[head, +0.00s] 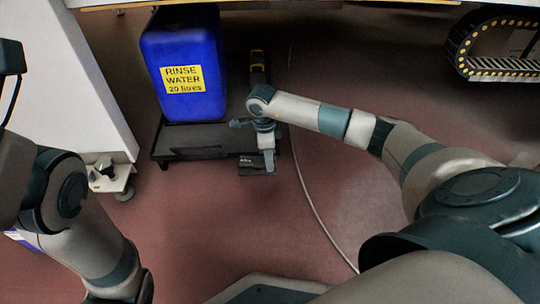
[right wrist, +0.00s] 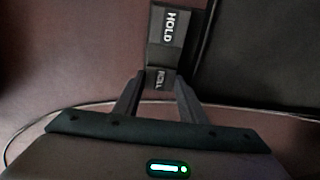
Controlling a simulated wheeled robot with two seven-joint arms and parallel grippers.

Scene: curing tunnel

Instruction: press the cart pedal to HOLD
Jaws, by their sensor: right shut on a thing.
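The cart pedal (head: 250,168) is a small dark rocker at the front right corner of the low black cart (head: 222,137). In the right wrist view the pedal (right wrist: 168,30) shows a HOLD face at the far end and a ROLL face nearer me. My right gripper (head: 268,165) is down at the pedal in the head view. In the right wrist view its fingers (right wrist: 158,90) are on either side of the ROLL end, shut on it. The pedal's tilt is hard to tell. My left arm shows at the left, but its gripper is out of frame.
A blue rinse water container (head: 185,70) stands on the cart. A white cabinet (head: 80,80) with a foot is at left. A thin cable (head: 305,190) crosses the floor right of the pedal. A cable chain (head: 490,50) is at upper right. The floor in front is clear.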

